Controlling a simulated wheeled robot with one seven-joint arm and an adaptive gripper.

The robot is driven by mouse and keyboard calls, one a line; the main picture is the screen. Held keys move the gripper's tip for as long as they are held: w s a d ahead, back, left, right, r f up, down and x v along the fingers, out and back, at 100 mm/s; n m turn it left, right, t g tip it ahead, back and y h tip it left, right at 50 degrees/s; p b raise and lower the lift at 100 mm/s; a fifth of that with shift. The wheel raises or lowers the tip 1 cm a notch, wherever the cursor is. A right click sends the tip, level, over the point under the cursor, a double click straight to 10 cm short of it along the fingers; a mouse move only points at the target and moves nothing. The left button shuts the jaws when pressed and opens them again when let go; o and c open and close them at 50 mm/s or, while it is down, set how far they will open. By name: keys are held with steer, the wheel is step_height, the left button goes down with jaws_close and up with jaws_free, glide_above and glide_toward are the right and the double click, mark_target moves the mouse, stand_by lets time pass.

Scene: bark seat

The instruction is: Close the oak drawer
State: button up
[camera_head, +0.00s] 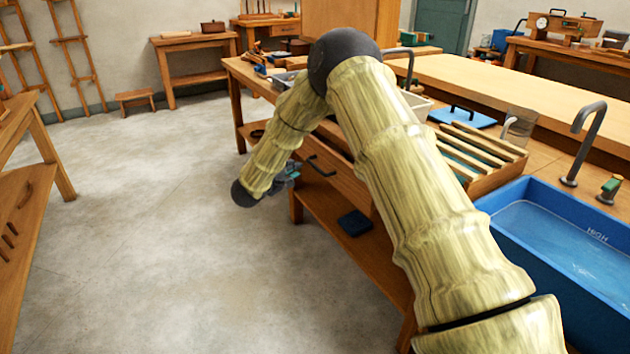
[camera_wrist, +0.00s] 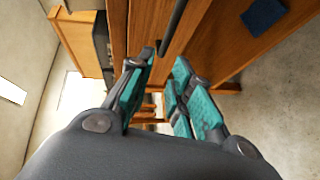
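The oak drawer (camera_head: 345,184) is in the side of the long workbench, with a dark bar handle (camera_head: 318,168) on its front. My arm hides part of it, and I cannot tell how far it stands out. My gripper (camera_head: 291,172) is just left of the handle, in front of the drawer, mostly hidden by my wrist. In the wrist view, the teal-padded fingers of my gripper (camera_wrist: 166,62) are apart with nothing between them. The handle (camera_wrist: 174,26) lies just beyond the fingertips against the wooden drawer front (camera_wrist: 146,22); contact is not clear.
A blue item (camera_head: 354,223) lies on the bench's lower shelf. A slatted wooden rack (camera_head: 478,158) and a blue water basin (camera_head: 560,240) stand at the right. The concrete floor (camera_head: 190,220) left of my arm is clear.

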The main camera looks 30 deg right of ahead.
mark_target(314, 167)
steer(key=shift+m+g+h, duration=0.5)
steer(key=shift+g+h, duration=0.1)
steer(key=shift+g, duration=0.2)
steer(key=d+f+b, duration=0.1)
steer(key=d, duration=0.2)
steer(key=w+d+f+b, duration=0.1)
steer(key=d, duration=0.2)
steer(key=w+d+f+b, duration=0.1)
steer(key=d, duration=0.3)
jaws_close()
